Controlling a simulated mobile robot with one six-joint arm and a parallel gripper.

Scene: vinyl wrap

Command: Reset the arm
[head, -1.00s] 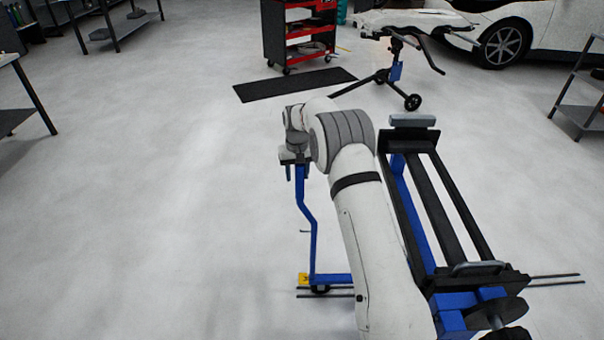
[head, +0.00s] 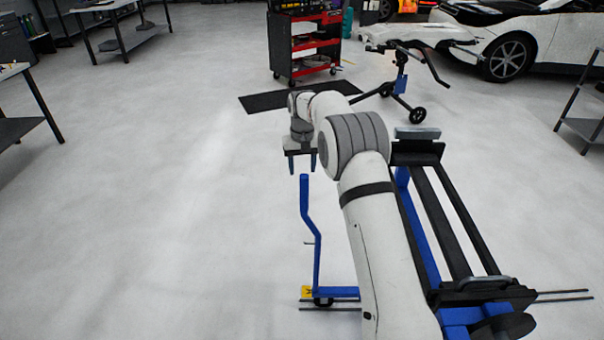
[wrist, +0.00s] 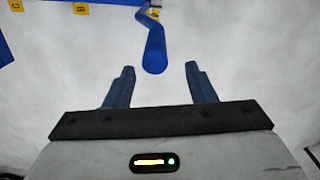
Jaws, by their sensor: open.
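My gripper (head: 301,163) is open and empty in the head view, with its two fingers pointing down. It is just above the top end of a blue bent post (head: 304,195) and apart from it. In the wrist view my gripper (wrist: 158,86) shows two dark blue fingers spread wide. The rounded end of the blue post (wrist: 155,52) lies ahead of the gap between them, with nothing gripped. My white and grey arm hides part of the frame behind it.
A black and blue stand frame (head: 440,215) is right of my arm. A wheeled blue stand (head: 402,80) holds a white panel at the back, near a white car (head: 545,40). A red tool cart (head: 305,48) stands behind a black mat (head: 260,101).

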